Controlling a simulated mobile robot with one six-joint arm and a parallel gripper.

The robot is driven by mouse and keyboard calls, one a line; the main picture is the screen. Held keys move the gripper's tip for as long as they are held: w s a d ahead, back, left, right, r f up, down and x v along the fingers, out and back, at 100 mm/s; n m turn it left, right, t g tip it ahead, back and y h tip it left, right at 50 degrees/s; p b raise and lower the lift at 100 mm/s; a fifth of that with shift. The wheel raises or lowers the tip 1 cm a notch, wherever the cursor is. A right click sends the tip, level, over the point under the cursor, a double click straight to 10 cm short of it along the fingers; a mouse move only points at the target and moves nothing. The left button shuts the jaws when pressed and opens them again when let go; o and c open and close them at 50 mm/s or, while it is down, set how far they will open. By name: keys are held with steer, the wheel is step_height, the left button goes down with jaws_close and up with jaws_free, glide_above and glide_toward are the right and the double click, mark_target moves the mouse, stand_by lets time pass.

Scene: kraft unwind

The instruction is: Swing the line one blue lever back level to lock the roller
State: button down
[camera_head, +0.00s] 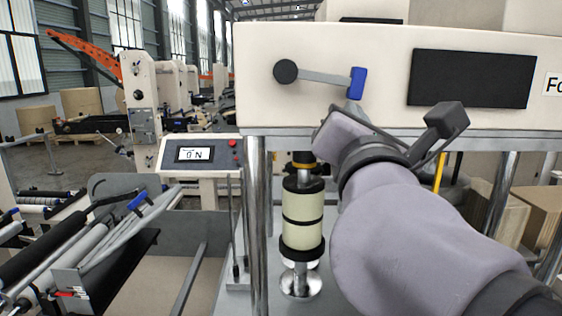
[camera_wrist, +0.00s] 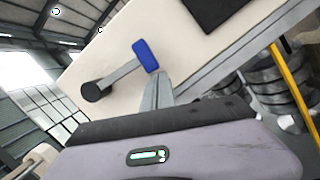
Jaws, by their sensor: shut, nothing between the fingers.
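The blue lever (camera_head: 357,83) is on the cream machine panel. Its grey arm runs from a round black pivot (camera_head: 285,71) at the left to the blue grip at the right, tilted slightly down in the head view. In the wrist view the blue grip (camera_wrist: 146,55) and the pivot (camera_wrist: 93,92) also show, with the picture tilted. My gripper (camera_head: 353,106) is shut and empty just below the blue grip. In the wrist view its fingertips (camera_wrist: 158,78) end right by the lower edge of the grip; I cannot tell whether they touch it.
A black rectangular panel (camera_head: 472,79) is to the right of the lever. Below stand a cream-and-black cylinder (camera_head: 303,220) and metal posts. A control box (camera_head: 195,154) reads "ON". Another blue-handled lever (camera_head: 138,200) is on rollers at the lower left.

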steer(key=shift+d+r+b, duration=0.15)
steer(key=shift+d+r, duration=0.05)
steer(key=shift+r, duration=0.35)
steer(key=shift+d+r+b, duration=0.15)
steer(key=shift+d+r, duration=0.05)
steer(key=shift+r, duration=0.3)
steer(key=shift+s+r, duration=0.1)
steer(key=shift+r, duration=0.15)
step_height(320, 180, down, 6)
steer(key=b, duration=0.6)
steer(key=p+v, duration=0.2)
steer(key=v, duration=0.7)
steer(key=shift+s+d+r+p, duration=0.25)
steer(key=shift+s+d+p, duration=0.05)
steer(key=shift+d+p, duration=0.1)
